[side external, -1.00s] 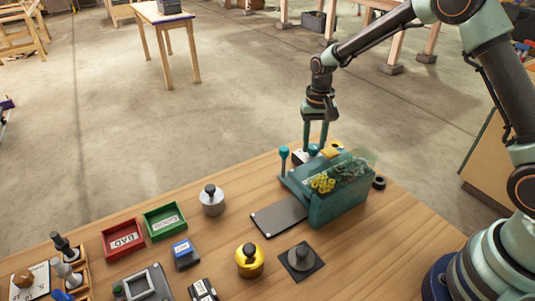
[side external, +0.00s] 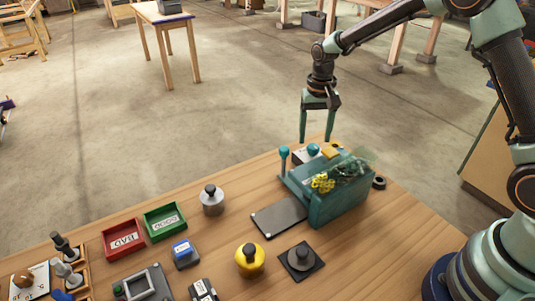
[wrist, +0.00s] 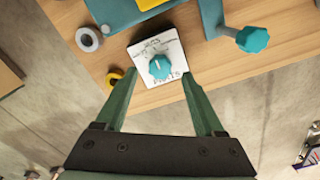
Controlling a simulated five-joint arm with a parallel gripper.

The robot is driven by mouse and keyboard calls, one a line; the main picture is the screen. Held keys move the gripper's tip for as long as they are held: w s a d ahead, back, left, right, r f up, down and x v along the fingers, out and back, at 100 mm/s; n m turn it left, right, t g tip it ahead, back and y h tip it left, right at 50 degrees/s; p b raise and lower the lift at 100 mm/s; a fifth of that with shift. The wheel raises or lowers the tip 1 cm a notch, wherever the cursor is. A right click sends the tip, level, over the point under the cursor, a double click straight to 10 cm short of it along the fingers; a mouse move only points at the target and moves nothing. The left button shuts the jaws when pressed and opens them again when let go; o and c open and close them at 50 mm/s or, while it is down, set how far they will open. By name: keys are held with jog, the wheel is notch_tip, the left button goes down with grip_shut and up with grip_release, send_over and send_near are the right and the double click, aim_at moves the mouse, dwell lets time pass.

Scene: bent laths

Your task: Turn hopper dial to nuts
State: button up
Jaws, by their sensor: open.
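The teal hopper (side external: 338,204) stands on the bench with a clear top over yellow and dark parts. Its teal dial (side external: 313,149) sits on a white plate at the far side. In the wrist view the dial (wrist: 160,66) shows a white mark pointing toward the upper label on the plate (wrist: 181,51).
A teal-knobbed lever (side external: 284,154) stands left of the dial. A dark flat plate (side external: 279,216) lies before the hopper.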

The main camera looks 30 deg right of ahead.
aim_at(314, 146)
notch_tip(314, 146, up, 9)
jog(key=shift+r, duration=0.15)
dwell(0.4)
jog(key=s+r+n+t, duration=0.2)
jog(key=s+r+t, duration=0.1)
jog(key=s+r, duration=0.55)
jog(key=s+n+t, duration=0.2)
jog(key=s+n, duration=0.1)
jog(key=s, duration=0.7)
jog(key=shift+s+f+t, duration=0.25)
jog(key=shift+f+t, duration=0.05)
